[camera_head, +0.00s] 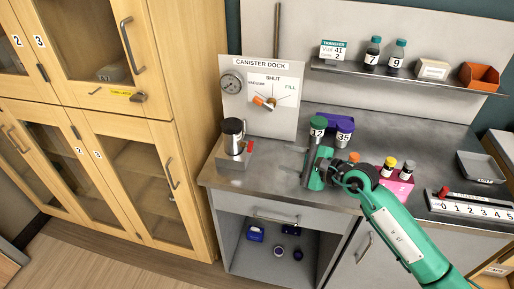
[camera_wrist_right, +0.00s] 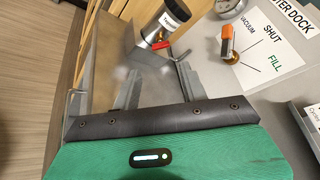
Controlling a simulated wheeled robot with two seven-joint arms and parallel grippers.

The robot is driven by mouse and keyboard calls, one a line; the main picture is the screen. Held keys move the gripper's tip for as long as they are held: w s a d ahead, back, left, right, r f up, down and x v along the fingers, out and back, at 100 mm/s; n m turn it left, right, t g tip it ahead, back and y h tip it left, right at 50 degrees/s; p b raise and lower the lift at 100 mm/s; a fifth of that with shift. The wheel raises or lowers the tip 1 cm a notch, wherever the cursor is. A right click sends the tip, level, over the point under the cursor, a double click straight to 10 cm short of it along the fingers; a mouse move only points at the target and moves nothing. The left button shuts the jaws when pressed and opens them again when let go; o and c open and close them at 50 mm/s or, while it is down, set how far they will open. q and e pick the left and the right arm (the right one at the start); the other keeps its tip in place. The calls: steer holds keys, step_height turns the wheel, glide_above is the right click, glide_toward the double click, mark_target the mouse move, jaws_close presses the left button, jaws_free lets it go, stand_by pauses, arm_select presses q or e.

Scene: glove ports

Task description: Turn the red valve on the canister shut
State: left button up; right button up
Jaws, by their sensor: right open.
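The canister (camera_head: 233,133) is a metal cylinder with a dark top, upright on a grey block at the left end of the counter. Its red valve (camera_head: 250,146) sticks out low on the right side. In the right wrist view the canister (camera_wrist_right: 174,16) and the red valve handle (camera_wrist_right: 160,45) are at top centre, beyond the fingers. My right gripper (camera_head: 308,168) is over the counter, right of the canister and apart from it. Its fingers (camera_wrist_right: 157,78) are open with nothing between them. My left gripper is not in view.
The dock panel (camera_head: 289,118) behind has a gauge (camera_head: 231,83) and an orange-handled selector (camera_head: 262,102), pointing toward VACUUM. Several jars in a purple holder (camera_head: 341,122) stand behind my right gripper. A pink rack (camera_head: 402,189) of vials is beside my arm. The counter between canister and gripper is clear.

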steer(key=d, duration=0.1)
steer(key=p, duration=0.3)
glide_toward(252, 147)
steer(key=shift+n+h, duration=0.3)
steer(key=x, duration=0.8)
steer(key=shift+a, duration=0.1)
steer(key=c, duration=0.7)
